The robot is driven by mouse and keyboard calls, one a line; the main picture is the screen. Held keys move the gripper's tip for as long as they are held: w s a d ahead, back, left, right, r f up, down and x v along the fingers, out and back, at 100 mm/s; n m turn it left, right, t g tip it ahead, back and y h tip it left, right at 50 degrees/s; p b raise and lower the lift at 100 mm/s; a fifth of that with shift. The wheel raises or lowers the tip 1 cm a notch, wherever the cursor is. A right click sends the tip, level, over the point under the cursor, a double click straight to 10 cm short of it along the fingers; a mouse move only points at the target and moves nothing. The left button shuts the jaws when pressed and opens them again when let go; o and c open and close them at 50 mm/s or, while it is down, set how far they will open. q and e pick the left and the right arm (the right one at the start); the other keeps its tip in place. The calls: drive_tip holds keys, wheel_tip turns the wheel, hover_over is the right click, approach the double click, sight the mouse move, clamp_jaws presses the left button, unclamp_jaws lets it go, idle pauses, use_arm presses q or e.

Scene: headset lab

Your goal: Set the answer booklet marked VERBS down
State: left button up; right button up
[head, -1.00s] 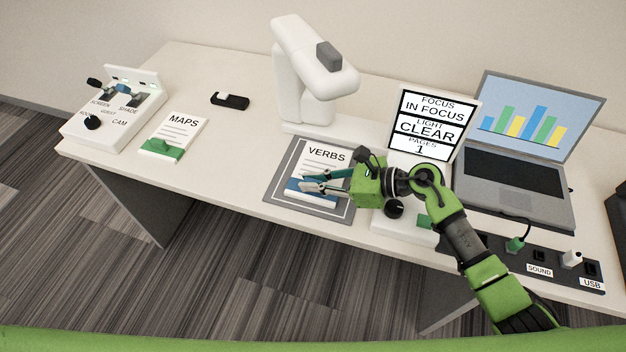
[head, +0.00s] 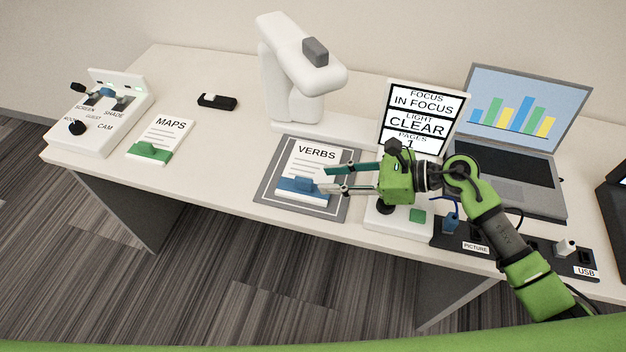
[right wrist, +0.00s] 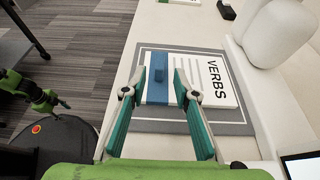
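The VERBS booklet (head: 320,162) lies flat on the grey mat (head: 265,184), inside its pale outline. It is white with a blue band and a raised blue tab along its front edge. My right gripper (head: 325,180) is beside the booklet's right edge, fingers apart and nothing between them. In the right wrist view the open fingers (right wrist: 160,72) point at the booklet (right wrist: 205,82), with its blue tab showing clear of them. A green gripper, my left one (right wrist: 45,103), shows small at the left of that view; its fingers are unclear. It is out of the head view.
A white document camera (head: 292,85) stands behind the mat. A status panel (head: 420,120) and laptop (head: 525,130) are to the right, with a socket strip (head: 500,246) in front. The MAPS booklet (head: 165,132), a black clip-like object (head: 217,101) and a switch box (head: 95,125) are left.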

drive_tip(key=shift+v, duration=2.2)
drive_tip(key=shift+a, duration=0.1)
